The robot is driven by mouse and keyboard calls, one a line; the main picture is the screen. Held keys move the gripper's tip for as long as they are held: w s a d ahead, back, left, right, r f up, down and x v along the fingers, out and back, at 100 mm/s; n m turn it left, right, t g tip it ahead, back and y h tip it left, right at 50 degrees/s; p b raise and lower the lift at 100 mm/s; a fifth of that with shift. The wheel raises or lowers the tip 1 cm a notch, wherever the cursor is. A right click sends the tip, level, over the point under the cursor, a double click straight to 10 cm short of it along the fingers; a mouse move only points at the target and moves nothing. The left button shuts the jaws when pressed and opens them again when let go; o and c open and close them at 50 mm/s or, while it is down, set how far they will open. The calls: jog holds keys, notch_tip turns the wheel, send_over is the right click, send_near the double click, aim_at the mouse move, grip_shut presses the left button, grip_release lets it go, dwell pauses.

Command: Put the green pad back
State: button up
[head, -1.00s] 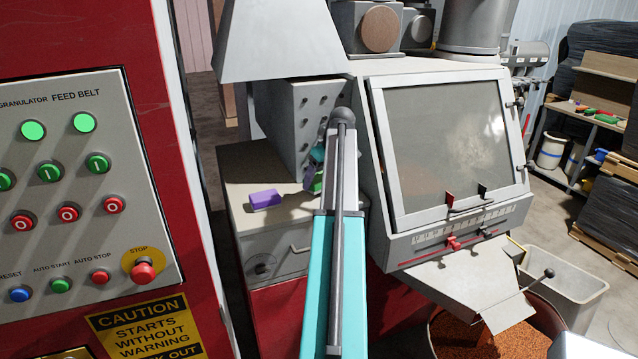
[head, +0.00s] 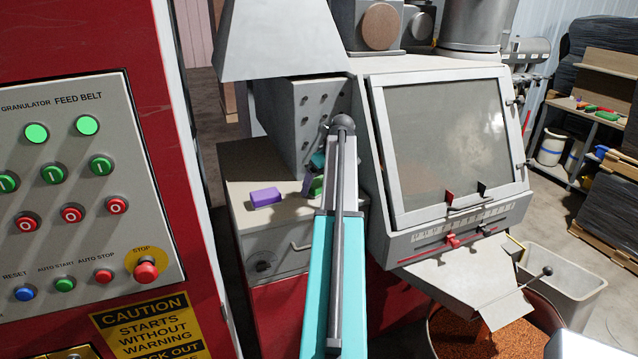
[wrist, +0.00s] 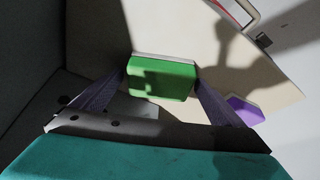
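The green pad (wrist: 162,79) is between the two fingertips of my gripper (wrist: 161,72) in the wrist view, with a finger against each side and a dark shadow across its top. In the head view the pad (head: 316,187) shows only in part, just left of my arm, above or on the beige top of a cabinet. My gripper (head: 318,172) is mostly hidden there behind the arm. I cannot tell whether the pad touches the surface.
A purple pad (head: 265,197) lies on the beige cabinet top (head: 240,172), left of the green one; it also shows in the wrist view (wrist: 245,110). A grey perforated housing (head: 300,120) stands close behind. Right is a machine with a large window (head: 445,145); left is a red control cabinet (head: 95,50).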

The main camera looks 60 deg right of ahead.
jog(key=shift+r, duration=0.1)
jog(key=b+v, duration=0.3)
jog(key=v, duration=0.9)
dwell(1.2)
